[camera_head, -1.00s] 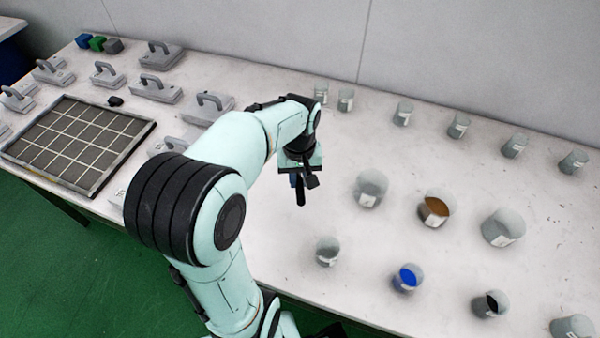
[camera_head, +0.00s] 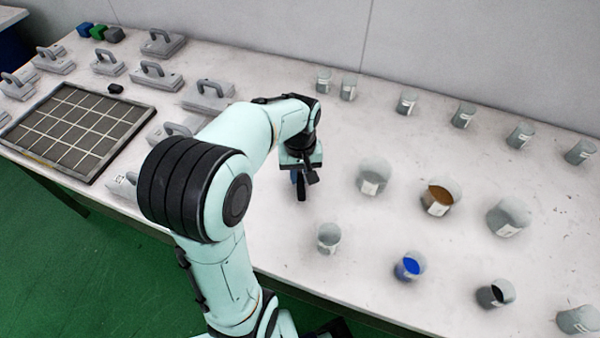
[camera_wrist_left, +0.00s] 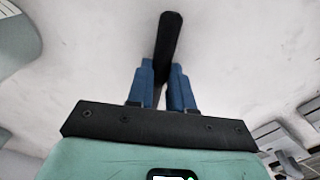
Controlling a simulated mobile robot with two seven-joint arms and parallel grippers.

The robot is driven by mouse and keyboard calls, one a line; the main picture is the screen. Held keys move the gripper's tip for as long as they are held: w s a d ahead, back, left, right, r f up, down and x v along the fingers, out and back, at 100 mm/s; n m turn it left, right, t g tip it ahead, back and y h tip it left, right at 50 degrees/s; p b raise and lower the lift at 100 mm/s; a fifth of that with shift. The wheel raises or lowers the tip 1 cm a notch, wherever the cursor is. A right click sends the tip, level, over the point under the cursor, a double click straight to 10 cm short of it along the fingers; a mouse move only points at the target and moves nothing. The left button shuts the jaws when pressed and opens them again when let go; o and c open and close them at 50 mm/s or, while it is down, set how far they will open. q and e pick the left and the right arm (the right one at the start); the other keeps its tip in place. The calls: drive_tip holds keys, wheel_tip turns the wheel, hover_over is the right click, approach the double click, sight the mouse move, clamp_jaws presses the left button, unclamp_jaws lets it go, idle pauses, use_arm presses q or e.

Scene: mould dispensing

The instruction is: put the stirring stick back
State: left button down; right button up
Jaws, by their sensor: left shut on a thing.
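My left gripper (camera_head: 299,177) is over the white table, left of the beakers. It also shows in the left wrist view (camera_wrist_left: 161,80), its blue fingers shut on a black stirring stick (camera_wrist_left: 168,38). The stick also shows in the head view (camera_head: 301,188), pointing down below the fingers. It looks clear of every beaker; whether its tip touches the table I cannot tell. My right gripper is not in view.
Beakers stand to the right on the table (camera_head: 450,260), including a brown-filled one (camera_head: 437,200), a blue-filled one (camera_head: 409,266) and a dark one (camera_head: 496,294). An empty beaker (camera_head: 328,238) is nearest the gripper's front. A gridded tray (camera_head: 140,132) and several handled blocks (camera_head: 155,76) lie left.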

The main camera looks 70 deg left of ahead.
use_arm(q)
drive_tip(key=c, duration=0.9)
unclamp_jaws()
wheel_tip(320, 180, up, 14)
drive_tip(key=p, duration=0.3)
drive_tip(key=shift+f, duration=0.25)
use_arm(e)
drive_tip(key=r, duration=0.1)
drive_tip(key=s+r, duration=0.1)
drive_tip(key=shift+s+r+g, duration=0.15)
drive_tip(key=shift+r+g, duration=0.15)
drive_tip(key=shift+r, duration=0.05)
use_arm(q)
drive_tip(key=shift+d+f, duration=0.1)
drive_tip(key=shift+d, duration=0.05)
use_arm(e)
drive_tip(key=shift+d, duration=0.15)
